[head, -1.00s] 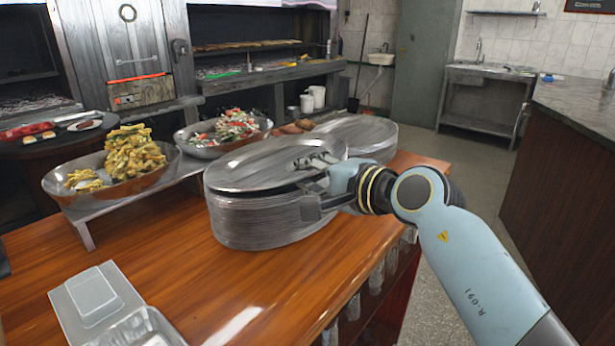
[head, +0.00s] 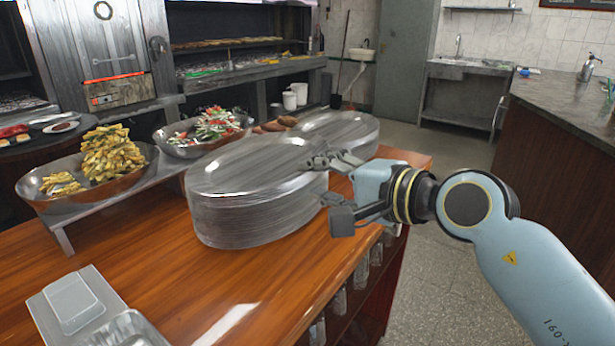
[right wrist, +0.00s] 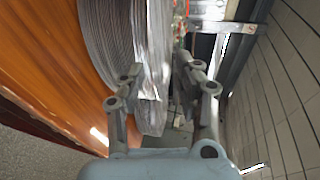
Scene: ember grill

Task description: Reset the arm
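My right gripper (head: 325,181) is at the right side of the front stack of oval metal plates (head: 250,215). Its two fingers stand apart, and I see nothing held between them. In the right wrist view the fingers (right wrist: 160,78) are spread, with the layered plate edges (right wrist: 110,35) beyond and to the left. The fingertips are close to the stack's rim; I cannot tell whether they touch it. The top plate lies flat. My left gripper is not in view.
A second plate stack (head: 345,130) stands behind. A pan of fries (head: 60,195) and a pan of salad (head: 180,150) are on a raised shelf. Foil containers (head: 75,305) lie front left. The wooden counter (head: 180,265) is clear in front of the stack.

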